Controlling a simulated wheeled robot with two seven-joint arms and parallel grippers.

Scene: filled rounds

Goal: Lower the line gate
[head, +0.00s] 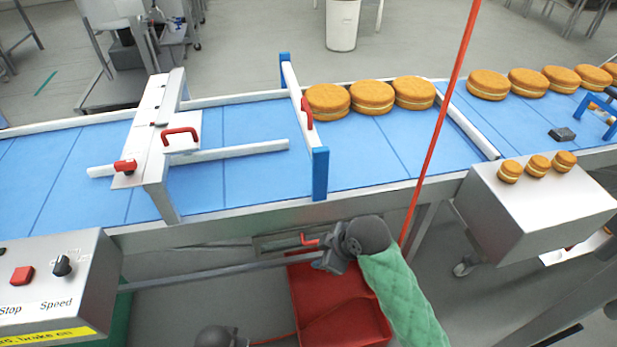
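The line gate (293,88) appears to be the white bar crossing the blue belt between two blue posts. Its bar is near the tops of the posts, and a red handle (307,113) sits on it. My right gripper (322,262), on the green-sleeved arm, is below the belt's front edge, well below and apart from the gate. Its fingers are small and dark, so whether they are open is unclear. A red handle (309,241) shows just above its tip; contact is unclear. A grey rounded part at the bottom may be my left wrist; no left fingers show.
Filled rounds (372,96) stand on the blue belt (70,160) right of the gate, with more farther right. A white machine (157,112) spans the belt at left. A control box (60,275) is front left, a steel box (535,200) front right. A red bin (340,325) is below.

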